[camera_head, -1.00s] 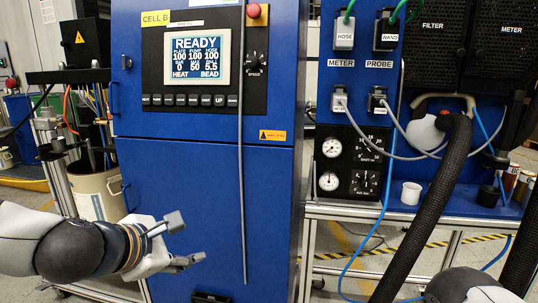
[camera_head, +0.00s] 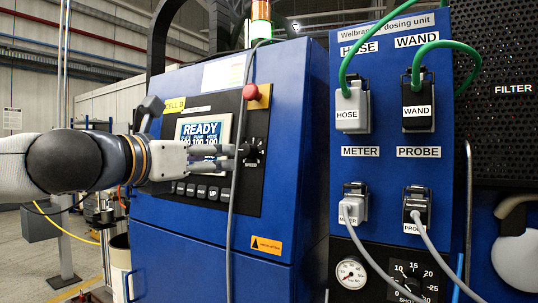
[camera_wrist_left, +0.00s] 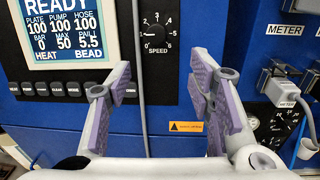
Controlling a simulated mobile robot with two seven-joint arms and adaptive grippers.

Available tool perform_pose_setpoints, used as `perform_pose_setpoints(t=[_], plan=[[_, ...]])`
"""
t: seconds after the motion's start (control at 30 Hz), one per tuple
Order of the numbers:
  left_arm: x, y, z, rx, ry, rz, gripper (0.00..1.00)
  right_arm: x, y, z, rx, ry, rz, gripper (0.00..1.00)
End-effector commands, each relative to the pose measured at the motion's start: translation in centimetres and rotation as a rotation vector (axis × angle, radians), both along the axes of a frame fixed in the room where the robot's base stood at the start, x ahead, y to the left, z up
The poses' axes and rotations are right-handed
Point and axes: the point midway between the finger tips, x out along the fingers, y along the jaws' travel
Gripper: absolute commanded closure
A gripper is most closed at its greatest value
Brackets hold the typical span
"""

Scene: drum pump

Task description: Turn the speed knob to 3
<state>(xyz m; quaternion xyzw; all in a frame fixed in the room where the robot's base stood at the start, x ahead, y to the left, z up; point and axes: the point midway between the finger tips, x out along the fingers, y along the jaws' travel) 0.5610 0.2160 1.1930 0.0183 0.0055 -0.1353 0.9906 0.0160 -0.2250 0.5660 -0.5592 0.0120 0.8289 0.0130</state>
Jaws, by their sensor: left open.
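The speed knob (camera_head: 253,150) is a small black dial with white marks on the cabinet's black panel, right of the READY screen (camera_head: 203,131). In the left wrist view the knob (camera_wrist_left: 156,34) shows above the word SPEED, beyond the fingertips; I cannot read its setting for sure. My left gripper (camera_head: 228,157) reaches across the panel from the left, fingers toward the knob. In the wrist view its two purple-padded fingers (camera_wrist_left: 160,82) are apart with nothing between them. The knob lies beyond the gap, not gripped. My right gripper is out of view.
A grey vertical cable (camera_head: 236,200) hangs down the panel just left of the knob and passes by the fingers. A row of buttons (camera_head: 203,192) lies below the screen. A red stop button (camera_head: 250,92) stands above. Connectors with hoses (camera_head: 352,108) are right.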

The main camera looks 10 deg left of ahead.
Motion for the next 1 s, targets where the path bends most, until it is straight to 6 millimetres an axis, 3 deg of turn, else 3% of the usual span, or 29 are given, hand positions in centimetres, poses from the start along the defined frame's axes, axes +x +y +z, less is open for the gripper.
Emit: perform_pose_setpoints(t=[0.17, 0.4, 0.6, 0.77, 1.0], plan=[[0.8, 0.1, 0.5, -0.022, -0.006, 0.004, 0.52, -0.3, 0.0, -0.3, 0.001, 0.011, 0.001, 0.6], [6.5, -1.6, 0.5, -0.018, -0.005, 0.003, 0.52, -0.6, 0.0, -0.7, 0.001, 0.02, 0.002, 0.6], [10.2, -2.7, 0.7, -0.019, -0.008, 0.003, 0.52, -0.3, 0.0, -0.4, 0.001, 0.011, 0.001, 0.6], [11.4, -2.9, 0.7, -0.02, -0.008, 0.003, 0.52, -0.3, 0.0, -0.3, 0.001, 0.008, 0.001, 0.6], [11.5, -3.0, 0.6, -0.02, -0.008, 0.002, 0.55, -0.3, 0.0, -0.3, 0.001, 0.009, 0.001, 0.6]])
